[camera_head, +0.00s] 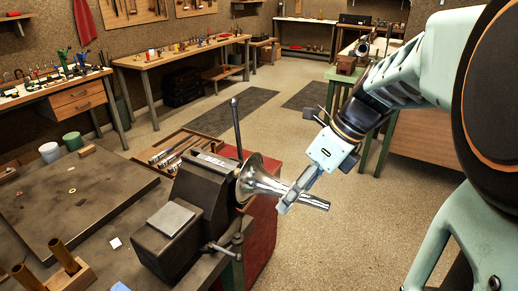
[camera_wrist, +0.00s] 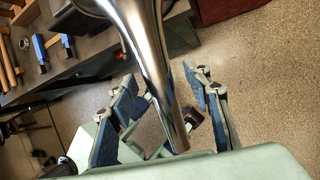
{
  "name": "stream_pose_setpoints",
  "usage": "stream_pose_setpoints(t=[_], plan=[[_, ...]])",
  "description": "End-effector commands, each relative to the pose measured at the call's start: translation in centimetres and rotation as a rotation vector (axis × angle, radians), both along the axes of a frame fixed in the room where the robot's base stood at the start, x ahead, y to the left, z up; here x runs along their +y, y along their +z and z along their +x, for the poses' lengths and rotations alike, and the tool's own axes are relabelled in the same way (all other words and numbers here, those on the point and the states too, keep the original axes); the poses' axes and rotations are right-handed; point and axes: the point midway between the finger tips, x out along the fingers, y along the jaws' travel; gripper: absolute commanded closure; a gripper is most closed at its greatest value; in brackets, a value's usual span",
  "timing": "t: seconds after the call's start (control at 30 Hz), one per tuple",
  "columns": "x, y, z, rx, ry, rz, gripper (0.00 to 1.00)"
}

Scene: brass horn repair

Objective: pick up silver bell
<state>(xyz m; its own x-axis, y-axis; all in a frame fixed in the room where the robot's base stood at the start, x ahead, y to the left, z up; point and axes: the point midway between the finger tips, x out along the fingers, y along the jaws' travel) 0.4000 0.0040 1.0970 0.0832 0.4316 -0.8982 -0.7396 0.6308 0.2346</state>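The silver bell (camera_head: 262,184) sits at the black vise, its flared end toward the vise jaws. Its narrow tube points right and slightly down, over the floor side of the bench. In the wrist view the shiny bell (camera_wrist: 148,50) runs down between my fingers, and its wide end is cut off at the top. My gripper (camera_head: 291,199) is at the tube, beyond the flare. In the wrist view my gripper (camera_wrist: 160,76) is open, with one blue-padded finger on each side of the tube and a gap visible, at least at the right finger. How the vise holds the bell is partly hidden.
The black vise (camera_head: 175,226) stands on the dark bench, its handle bar upright behind the bell. A red cabinet (camera_head: 262,222) is below the bell. A wooden tool tray (camera_head: 158,143) lies behind the vise. The floor to the right is open.

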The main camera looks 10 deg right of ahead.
Motion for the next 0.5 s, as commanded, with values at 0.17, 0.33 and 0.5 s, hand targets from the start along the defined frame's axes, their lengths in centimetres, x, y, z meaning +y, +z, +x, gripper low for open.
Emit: stream_pose_setpoints(t=[0.17,0.33,0.5], plan=[[-0.01,0.03,0.00,0.000,0.000,0.000,0.75],[-0.02,0.05,0.01,-0.001,0.000,-0.001,0.94],[-0.02,0.09,0.04,-0.002,0.000,0.000,1.00]])
